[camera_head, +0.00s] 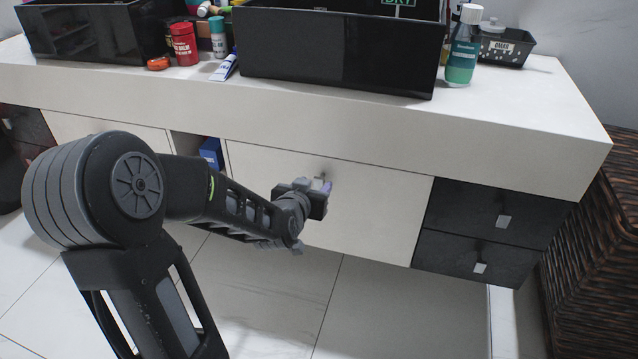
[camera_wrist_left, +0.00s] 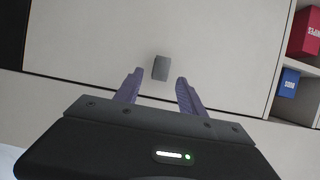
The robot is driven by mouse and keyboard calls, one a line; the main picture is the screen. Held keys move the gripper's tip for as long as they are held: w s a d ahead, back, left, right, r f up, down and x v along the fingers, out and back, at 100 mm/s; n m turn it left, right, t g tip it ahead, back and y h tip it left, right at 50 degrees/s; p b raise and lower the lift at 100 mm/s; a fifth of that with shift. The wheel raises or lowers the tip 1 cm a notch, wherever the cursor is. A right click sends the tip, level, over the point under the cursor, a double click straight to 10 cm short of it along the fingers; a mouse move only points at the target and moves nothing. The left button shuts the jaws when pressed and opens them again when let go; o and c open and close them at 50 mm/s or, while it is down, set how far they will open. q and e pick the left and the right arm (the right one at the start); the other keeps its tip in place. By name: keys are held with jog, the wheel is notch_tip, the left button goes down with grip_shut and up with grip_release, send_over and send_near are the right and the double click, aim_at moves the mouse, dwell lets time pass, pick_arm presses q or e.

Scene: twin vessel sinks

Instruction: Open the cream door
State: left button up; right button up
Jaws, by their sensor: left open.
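The cream door (camera_head: 375,205) is a flat cream panel under the counter, left of the dark drawers, and it looks shut. It also fills much of the left wrist view (camera_wrist_left: 90,45). Its small grey handle (camera_wrist_left: 161,68) shows in the left wrist view, just beyond and between the fingertips, with no contact visible. My left gripper (camera_head: 325,186) is in front of the door; in the left wrist view its purple fingers (camera_wrist_left: 158,82) are apart and empty. In the head view the gripper mostly hides the handle. My right gripper is not in view.
Dark drawers (camera_head: 490,235) with grey handles are right of the door. An open shelf with a blue box (camera_head: 211,153) is left of it. Black vessel sinks (camera_head: 335,50), bottles and a black basket (camera_head: 505,47) stand on the counter (camera_head: 520,115). A woven basket (camera_head: 595,240) stands at the right.

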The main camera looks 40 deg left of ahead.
aim_at(318, 181)
pick_arm(q)
jog(key=b+x, duration=0.1)
jog(key=x, duration=0.4)
grip_shut()
dwell(0.4)
dwell(0.9)
